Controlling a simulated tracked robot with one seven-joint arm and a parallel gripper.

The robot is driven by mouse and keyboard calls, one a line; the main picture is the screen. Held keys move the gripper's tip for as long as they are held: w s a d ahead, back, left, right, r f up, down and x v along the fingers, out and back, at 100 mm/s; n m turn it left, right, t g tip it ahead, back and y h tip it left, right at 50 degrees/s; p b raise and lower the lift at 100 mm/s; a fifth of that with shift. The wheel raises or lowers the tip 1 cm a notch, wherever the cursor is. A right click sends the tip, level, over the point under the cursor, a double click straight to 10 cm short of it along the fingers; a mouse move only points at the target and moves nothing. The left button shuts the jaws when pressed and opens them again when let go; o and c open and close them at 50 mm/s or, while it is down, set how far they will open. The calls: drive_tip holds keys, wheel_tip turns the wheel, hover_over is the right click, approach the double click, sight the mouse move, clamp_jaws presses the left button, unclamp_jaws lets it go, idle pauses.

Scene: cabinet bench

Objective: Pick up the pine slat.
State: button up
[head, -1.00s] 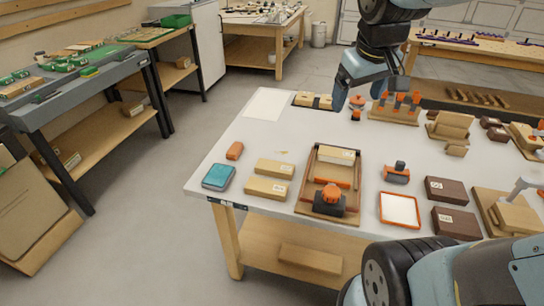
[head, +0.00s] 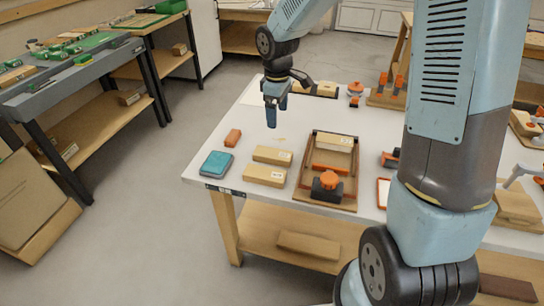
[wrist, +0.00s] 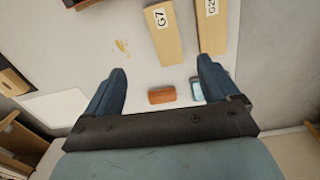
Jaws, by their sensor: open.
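Two pale pine slats lie side by side at the left front of the white table: the farther one (head: 272,155) and the nearer one (head: 264,175). In the wrist view the farther slat (wrist: 164,38) is labelled G7; the other slat (wrist: 212,28) has a partly readable label beginning with G. A similar pale slat (head: 333,142) lies in a wooden tray. My gripper (head: 277,108) is open and empty above the table, behind the slats. The wrist view shows its spread fingers (wrist: 162,70) with G7 beyond the tips.
A reddish-orange block (head: 233,137) and a teal box (head: 215,163) lie left of the slats, near the table edge. The wooden tray (head: 300,192) with an orange-knobbed black part (head: 327,186) stands to their right. Bare tabletop lies under my gripper.

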sight(270, 152)
drive_tip(key=shift+n+g, duration=0.3)
drive_tip(key=shift+n, duration=0.2)
drive_tip(key=f, duration=0.5)
drive_tip(key=a+f, duration=0.1)
drive_tip(key=f, duration=0.5)
drive_tip(key=a+f, duration=0.1)
drive_tip(key=f, duration=0.4)
drive_tip(key=shift+w+a+f, duration=0.1)
drive_tip(key=shift+w+f, duration=0.25)
drive_tip(key=shift+c, duration=0.4)
drive_tip(key=c, duration=1)
